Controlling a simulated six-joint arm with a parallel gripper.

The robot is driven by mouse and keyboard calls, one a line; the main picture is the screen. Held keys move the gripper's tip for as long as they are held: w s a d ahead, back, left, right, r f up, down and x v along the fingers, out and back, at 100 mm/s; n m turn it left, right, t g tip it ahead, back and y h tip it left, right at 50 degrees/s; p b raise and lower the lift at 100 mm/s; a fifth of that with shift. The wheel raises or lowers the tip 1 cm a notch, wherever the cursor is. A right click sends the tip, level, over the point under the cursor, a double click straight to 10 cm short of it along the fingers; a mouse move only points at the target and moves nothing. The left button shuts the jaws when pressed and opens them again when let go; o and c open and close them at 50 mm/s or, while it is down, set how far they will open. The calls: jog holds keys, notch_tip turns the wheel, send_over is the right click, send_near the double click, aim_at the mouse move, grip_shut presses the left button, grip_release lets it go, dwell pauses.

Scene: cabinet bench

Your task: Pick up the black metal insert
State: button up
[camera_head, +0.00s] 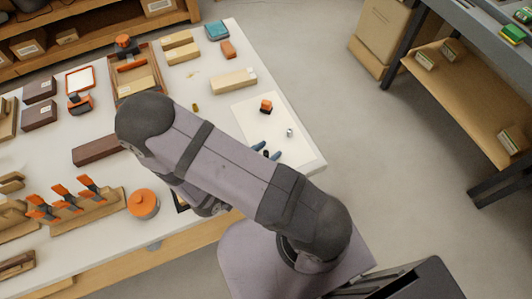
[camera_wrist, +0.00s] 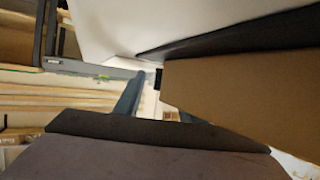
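My gripper (camera_head: 267,151) is low over the right end of the bench, at the lower edge of a white mat (camera_head: 251,108). Its two blue-grey fingertips stand apart in the head view. A small black piece, apparently the black metal insert (camera_head: 266,154), shows between them, partly hidden. In the wrist view one finger (camera_wrist: 131,95) is clear, and most of the other is hidden behind a brown panel. A small black piece (camera_wrist: 158,78) shows beside the clear fingertip, with a gap between them. Contact with the other finger cannot be seen.
An orange and black piece (camera_head: 266,106) and a small silver piece (camera_head: 290,132) are on the mat. A round orange-topped container (camera_head: 143,203) stands near the bench's front edge. My arm hides part of the bench.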

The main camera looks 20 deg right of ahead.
aim_at(266, 152)
grip_shut()
jog(key=shift+r, duration=0.15)
jog(key=shift+r+p, duration=0.4)
jog(key=shift+r, duration=4.45)
